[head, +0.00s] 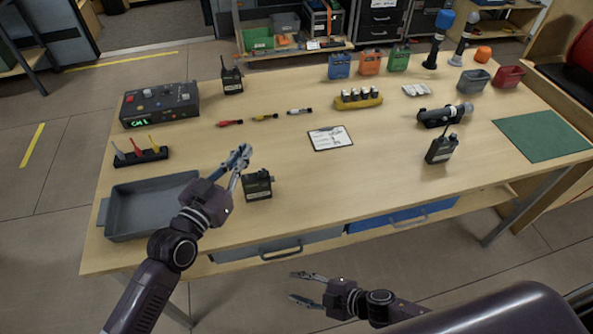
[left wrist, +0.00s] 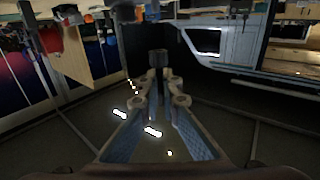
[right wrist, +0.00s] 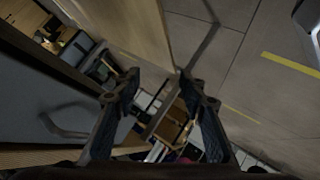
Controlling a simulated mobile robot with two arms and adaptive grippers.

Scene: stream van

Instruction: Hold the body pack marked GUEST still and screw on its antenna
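A black body pack (head: 257,186) stands on the table just right of my left gripper (head: 243,158); no antenna shows on it. Two more body packs, one at the back left (head: 232,82) and one at the right (head: 440,150), have a thin upright antenna. Their labels are too small to read. Loose slim pieces, red (head: 230,123), yellow (head: 265,117) and white (head: 299,111), lie mid-table. My left gripper is above the table, its fingers close together with a narrow gap; any grip is unclear. My right gripper (head: 297,287) is open and empty, below the table's front edge.
A grey tray (head: 120,216) and a black rack (head: 140,157) are at the left, below a control box (head: 160,105). A white card (head: 330,138) lies mid-table; a dark cylinder on a cradle (head: 445,115) and a green mat (head: 545,137) are right. The front centre is clear.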

